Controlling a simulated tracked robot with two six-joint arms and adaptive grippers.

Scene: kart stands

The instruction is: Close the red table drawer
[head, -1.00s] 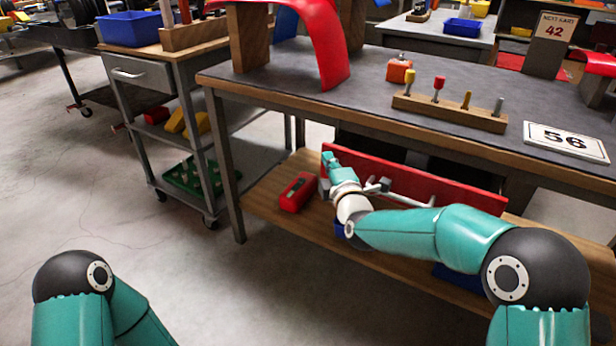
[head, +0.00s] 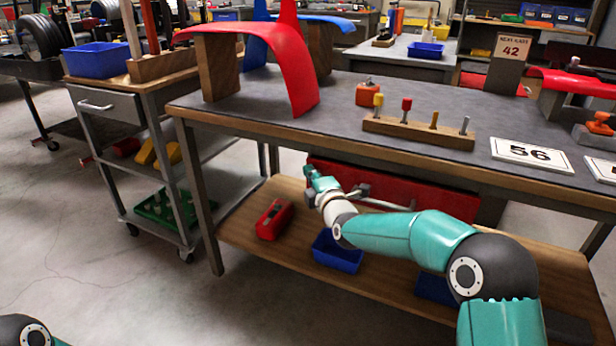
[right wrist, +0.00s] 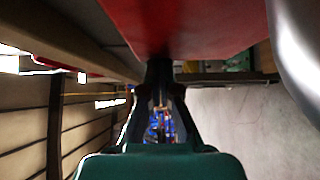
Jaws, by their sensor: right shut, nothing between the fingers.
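The red table drawer (head: 425,197) sits under the workbench top, its red front close beneath the bench's wooden edge. A grey bar handle (head: 385,204) runs along its front. My right gripper (head: 314,178) is at the left end of the drawer front, shut and empty. In the right wrist view the red drawer surface (right wrist: 185,25) fills the top, and the shut fingertips (right wrist: 159,68) are right at its lower edge; I cannot tell if they touch. My left gripper is out of view.
The workbench (head: 350,118) has a wooden lower shelf (head: 275,253) with a red toolbox (head: 274,219) and a blue bin (head: 337,252) below my right arm. A grey cart (head: 105,104) stands to the left. The floor in front is clear.

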